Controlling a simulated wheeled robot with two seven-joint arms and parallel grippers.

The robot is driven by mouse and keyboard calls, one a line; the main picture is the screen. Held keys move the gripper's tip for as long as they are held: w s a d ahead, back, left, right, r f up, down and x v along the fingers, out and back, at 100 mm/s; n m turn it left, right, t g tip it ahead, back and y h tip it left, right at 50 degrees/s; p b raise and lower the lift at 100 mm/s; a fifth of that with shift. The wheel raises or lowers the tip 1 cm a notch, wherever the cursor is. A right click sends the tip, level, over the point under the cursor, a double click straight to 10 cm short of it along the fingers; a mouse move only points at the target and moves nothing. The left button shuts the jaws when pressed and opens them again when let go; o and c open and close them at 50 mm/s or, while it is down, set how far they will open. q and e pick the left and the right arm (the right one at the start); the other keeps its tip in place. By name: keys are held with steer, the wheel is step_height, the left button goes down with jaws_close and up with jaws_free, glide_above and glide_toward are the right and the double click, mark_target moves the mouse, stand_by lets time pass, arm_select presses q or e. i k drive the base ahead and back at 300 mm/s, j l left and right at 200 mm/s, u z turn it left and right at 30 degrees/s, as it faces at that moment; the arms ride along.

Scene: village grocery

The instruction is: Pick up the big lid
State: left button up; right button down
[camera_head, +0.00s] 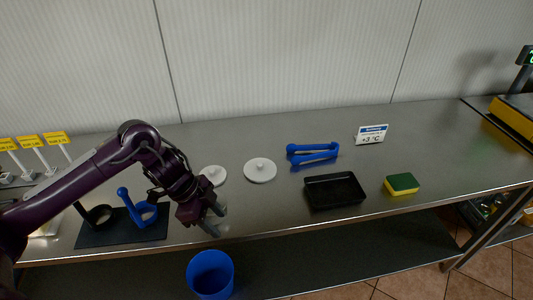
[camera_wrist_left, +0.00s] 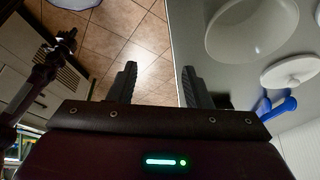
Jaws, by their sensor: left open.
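Two white round lids with knobs lie apart on the steel counter. The big lid (camera_head: 260,171) is on the right and a smaller lid (camera_head: 214,175) is to its left. My left gripper (camera_head: 217,220) is open and empty, pointing down at the counter's front edge, in front of the lids. In the left wrist view the open fingers (camera_wrist_left: 157,88) have nothing between them. A white lid with a knob (camera_wrist_left: 292,72) and a larger-looking white round thing (camera_wrist_left: 250,28) show at right there. I cannot tell which is which lid.
A black mat (camera_head: 92,238) with a blue handle-like piece (camera_head: 137,207) lies left. A blue bucket (camera_head: 211,274) is below the front edge.

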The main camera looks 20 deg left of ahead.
mark_target(258, 170)
steer(key=i, duration=0.95)
